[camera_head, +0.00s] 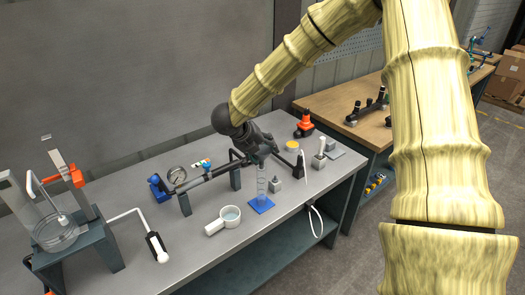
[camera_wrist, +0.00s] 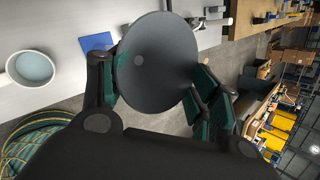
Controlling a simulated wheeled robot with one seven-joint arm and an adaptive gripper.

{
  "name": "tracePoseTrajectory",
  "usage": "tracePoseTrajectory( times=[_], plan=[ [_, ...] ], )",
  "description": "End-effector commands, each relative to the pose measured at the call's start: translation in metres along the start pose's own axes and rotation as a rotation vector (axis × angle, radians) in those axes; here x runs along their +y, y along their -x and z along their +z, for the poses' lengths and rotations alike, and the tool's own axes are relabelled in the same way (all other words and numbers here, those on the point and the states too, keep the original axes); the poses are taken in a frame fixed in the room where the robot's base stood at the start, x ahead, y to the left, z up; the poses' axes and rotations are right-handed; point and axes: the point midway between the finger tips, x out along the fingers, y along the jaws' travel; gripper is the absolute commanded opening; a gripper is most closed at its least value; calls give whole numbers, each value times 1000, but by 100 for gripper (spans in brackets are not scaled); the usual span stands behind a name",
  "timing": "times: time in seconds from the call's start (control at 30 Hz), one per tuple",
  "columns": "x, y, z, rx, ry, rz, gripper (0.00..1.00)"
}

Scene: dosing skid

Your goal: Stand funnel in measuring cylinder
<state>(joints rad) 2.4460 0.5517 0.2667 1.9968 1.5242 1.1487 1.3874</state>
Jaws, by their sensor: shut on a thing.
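My gripper (camera_head: 262,152) is shut on the funnel, a dark grey round shape (camera_wrist: 152,62) between the fingers in the wrist view. In the head view the funnel is hard to tell from my dark gripper. The measuring cylinder (camera_head: 262,185) is clear and stands upright on a blue base (camera_head: 261,204) on the bench. Its top is just below my gripper in the head view. In the wrist view the blue base (camera_wrist: 97,42) shows left of the funnel. The funnel's stem is hidden, and I cannot tell whether it is above, beside or in the cylinder.
A white handled cup (camera_head: 224,220) stands left of the cylinder. A dark pipe with a blue valve (camera_head: 160,187) runs behind it. A small grey block (camera_head: 275,185) and a yellow-topped jar (camera_head: 292,146) are to the right. The bench front (camera_head: 200,257) is bare.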

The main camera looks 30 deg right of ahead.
Motion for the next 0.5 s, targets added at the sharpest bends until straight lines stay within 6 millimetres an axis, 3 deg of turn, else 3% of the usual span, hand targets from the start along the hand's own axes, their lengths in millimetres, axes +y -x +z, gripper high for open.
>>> tracePoseTrajectory(
  times=[0.5],
  plan=[
    [5, -8, -3, 0, 0, 0, 39]
  ],
)
